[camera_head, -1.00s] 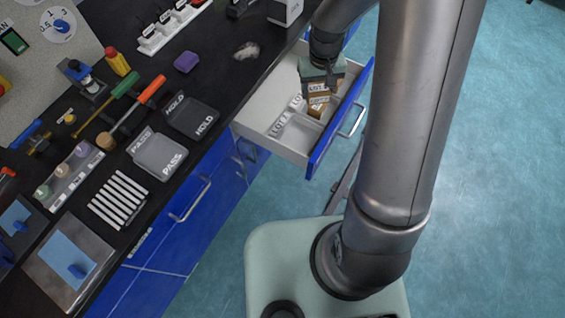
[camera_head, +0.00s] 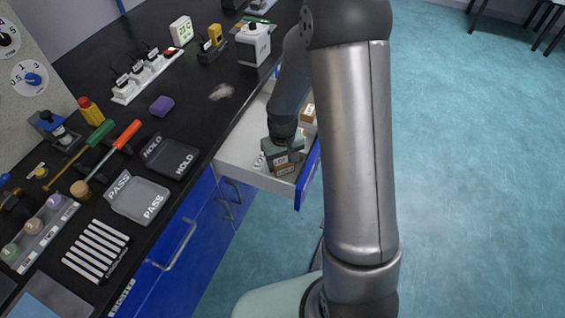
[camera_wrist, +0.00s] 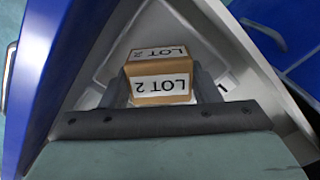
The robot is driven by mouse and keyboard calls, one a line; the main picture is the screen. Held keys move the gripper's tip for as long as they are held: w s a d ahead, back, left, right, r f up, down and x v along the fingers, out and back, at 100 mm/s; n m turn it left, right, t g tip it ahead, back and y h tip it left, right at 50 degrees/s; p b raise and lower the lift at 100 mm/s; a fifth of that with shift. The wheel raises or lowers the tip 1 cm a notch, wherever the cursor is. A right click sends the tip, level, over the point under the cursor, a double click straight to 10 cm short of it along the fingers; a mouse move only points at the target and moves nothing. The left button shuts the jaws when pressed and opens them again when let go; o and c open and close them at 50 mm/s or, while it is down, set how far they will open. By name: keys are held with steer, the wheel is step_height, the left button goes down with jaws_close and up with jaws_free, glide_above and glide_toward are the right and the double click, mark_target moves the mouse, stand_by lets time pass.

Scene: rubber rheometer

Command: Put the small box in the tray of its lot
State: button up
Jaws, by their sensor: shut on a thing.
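The small box (camera_wrist: 160,88) is brown with white labels reading LOT 2. In the wrist view it sits between the two fingers of my gripper (camera_wrist: 162,92), which is shut on it. In the head view my gripper (camera_head: 283,154) is over the near end of the open drawer (camera_head: 237,155), with the box (camera_head: 284,168) under it. White compartment walls lie around and below the box. A label ending in 1 (camera_wrist: 222,88) shows right of it. I cannot tell whether the box touches the drawer floor.
Another brown box (camera_head: 308,112) lies farther back in the drawer, partly hidden by my arm. The blue drawer front (camera_head: 309,175) borders the right side. On the black bench are a PASS tray (camera_head: 138,197), a HOLD tray (camera_head: 170,158) and a purple block (camera_head: 162,106).

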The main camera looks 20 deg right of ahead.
steer(key=shift+f, duration=0.4)
steer(key=shift+f, duration=0.1)
steer(key=shift+f, duration=0.15)
steer(key=o, duration=1.1)
steer(key=shift+c, duration=0.2)
